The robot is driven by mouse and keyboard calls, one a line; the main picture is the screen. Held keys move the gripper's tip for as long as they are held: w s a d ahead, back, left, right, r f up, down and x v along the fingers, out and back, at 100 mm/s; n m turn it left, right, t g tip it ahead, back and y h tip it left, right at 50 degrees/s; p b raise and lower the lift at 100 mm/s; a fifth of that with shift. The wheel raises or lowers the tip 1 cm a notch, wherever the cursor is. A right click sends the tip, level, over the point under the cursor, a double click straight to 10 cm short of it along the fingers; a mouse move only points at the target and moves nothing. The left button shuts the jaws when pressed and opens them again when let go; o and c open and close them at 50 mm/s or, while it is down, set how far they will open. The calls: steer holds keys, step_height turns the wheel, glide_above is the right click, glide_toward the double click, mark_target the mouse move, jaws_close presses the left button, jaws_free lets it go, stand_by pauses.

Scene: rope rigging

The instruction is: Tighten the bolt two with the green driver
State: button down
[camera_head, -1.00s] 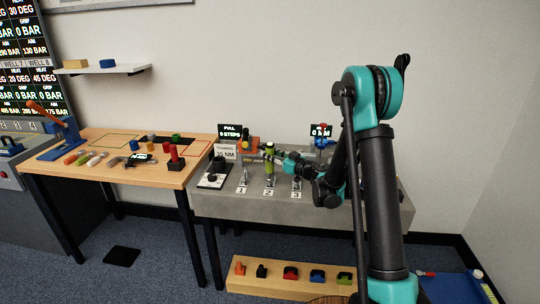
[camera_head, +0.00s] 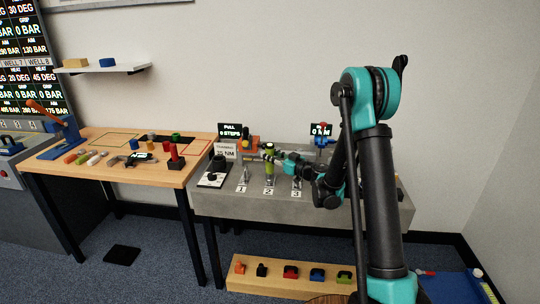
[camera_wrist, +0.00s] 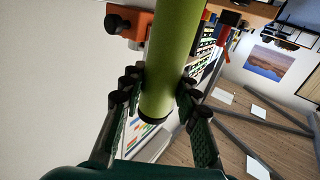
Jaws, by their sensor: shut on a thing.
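The green driver (camera_head: 269,169) stands upright on the grey bench above the label 2. In the wrist view the driver (camera_wrist: 176,50) is a thick green cylinder with a dark end, running between my fingers. My gripper (camera_head: 268,155) reaches in from the right and is shut on the driver; its fingers also show in the wrist view (camera_wrist: 160,88), one on each side. Bolt two is hidden, and I cannot see the driver's tip meeting it. Bolt one (camera_head: 243,174) and bolt three (camera_head: 297,181) stand on either side, behind their labels.
A blue and red valve (camera_head: 322,141) stands behind my arm. A wooden rack (camera_head: 290,278) lies on the floor below.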

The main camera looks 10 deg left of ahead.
steer(key=shift+f, duration=0.9)
stand_by(1.8)
stand_by(0.5)
